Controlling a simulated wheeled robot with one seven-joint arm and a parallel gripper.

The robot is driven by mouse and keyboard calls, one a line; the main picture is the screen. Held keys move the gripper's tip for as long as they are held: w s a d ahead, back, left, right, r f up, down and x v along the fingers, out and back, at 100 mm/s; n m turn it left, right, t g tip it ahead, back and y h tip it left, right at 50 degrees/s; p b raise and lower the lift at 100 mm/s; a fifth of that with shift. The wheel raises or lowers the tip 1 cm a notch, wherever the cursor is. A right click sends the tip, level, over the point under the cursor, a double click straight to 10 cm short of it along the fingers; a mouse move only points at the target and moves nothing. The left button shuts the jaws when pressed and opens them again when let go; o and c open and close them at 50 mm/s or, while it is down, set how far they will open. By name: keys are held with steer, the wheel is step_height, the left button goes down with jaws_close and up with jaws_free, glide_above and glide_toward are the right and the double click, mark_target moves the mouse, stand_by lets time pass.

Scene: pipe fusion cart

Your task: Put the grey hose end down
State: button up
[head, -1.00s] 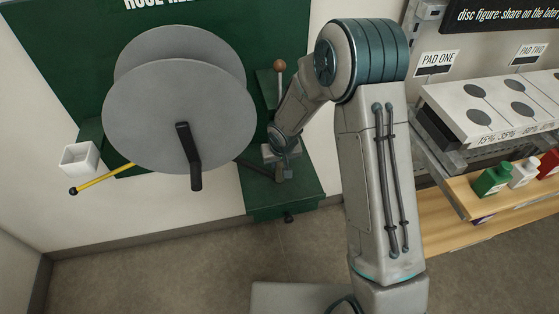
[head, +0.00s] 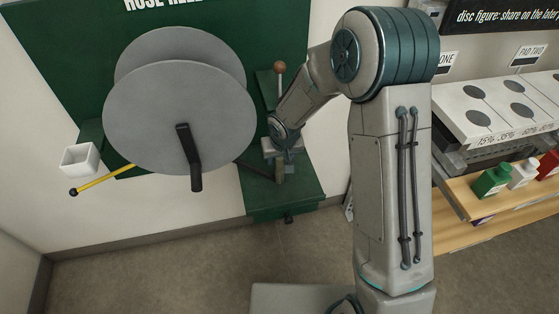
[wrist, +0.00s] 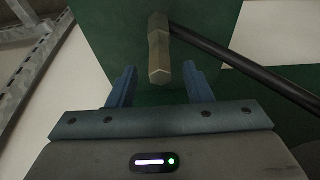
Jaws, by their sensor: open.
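The grey hose end (wrist: 158,50) is a pale grey-beige fitting with flat sides, on the end of a dark hose (wrist: 245,62). In the wrist view it lies over a green surface, in line with the gap between the two blue fingers of my gripper (wrist: 159,70). The fingers are apart, with a visible gap on each side of the fitting. In the head view my gripper (head: 281,158) is just above the green ledge (head: 305,190), right of the reel. The hose end (head: 280,174) shows small below it; whether it stands on the ledge is hard to tell.
A large grey hose reel (head: 150,110) with a black crank (head: 190,160) stands left of my gripper. A white cup (head: 80,159) and yellow rod (head: 105,179) are at far left. Bottles (head: 492,180) stand on a right shelf.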

steer(key=shift+v, duration=1.55)
